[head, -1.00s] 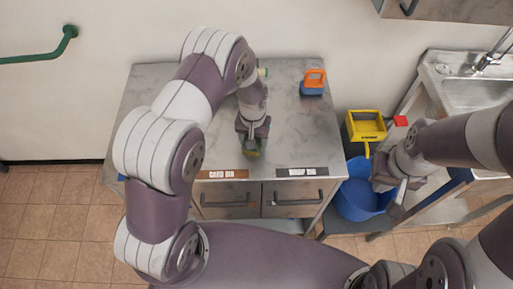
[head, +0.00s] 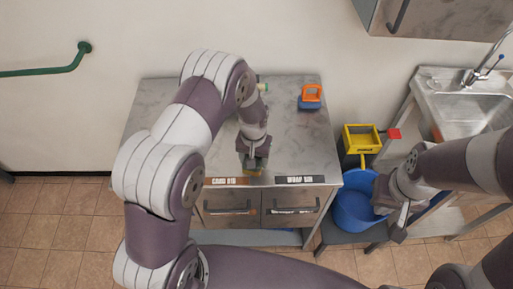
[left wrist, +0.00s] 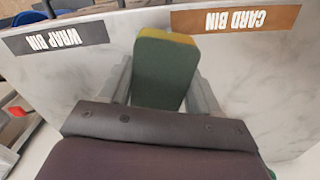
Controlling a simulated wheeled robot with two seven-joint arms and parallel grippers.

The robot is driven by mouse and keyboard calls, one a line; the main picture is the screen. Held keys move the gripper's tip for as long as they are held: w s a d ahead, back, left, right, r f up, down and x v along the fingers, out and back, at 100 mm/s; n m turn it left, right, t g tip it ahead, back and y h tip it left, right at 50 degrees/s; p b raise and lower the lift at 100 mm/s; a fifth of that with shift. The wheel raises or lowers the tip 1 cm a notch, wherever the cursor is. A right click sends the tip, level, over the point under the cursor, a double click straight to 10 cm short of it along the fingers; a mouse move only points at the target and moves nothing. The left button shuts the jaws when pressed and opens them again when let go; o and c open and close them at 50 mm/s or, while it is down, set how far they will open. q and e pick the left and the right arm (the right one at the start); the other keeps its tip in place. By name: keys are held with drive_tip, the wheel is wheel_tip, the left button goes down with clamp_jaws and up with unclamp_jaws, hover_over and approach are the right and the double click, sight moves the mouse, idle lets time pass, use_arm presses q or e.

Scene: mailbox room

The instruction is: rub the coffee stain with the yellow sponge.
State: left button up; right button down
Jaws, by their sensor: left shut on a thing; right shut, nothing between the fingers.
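The sponge, dark green with a yellow layer, is held in my left gripper (head: 254,160). In the left wrist view the sponge (left wrist: 162,72) stands between the two grey fingers, its yellow edge (left wrist: 166,33) at the far end. In the head view the sponge (head: 253,171) is low over the counter's front part, near the card bin label; I cannot tell whether it touches. No coffee stain can be made out; the arm and sponge hide part of the top. My right gripper (head: 403,221) is shut and empty beside the blue bucket at the right.
The grey marbled counter (head: 295,140) carries an orange-handled blue scrubber (head: 310,97) at the back right and a small bottle (head: 263,88) behind my left arm. A blue bucket (head: 356,207), a yellow wringer (head: 361,139) and a sink (head: 465,105) are to the right.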

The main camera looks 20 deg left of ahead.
use_arm(q)
drive_tip(key=shift+r+p, duration=0.3)
drive_tip(key=shift+r, duration=0.35)
wheel_tip(320, 180, up, 2)
drive_tip(key=shift+s+r+p, duration=0.1)
drive_tip(key=shift+r+p, duration=0.1)
drive_tip(key=shift+p, duration=0.6)
drive_tip(key=shift+r, duration=0.4)
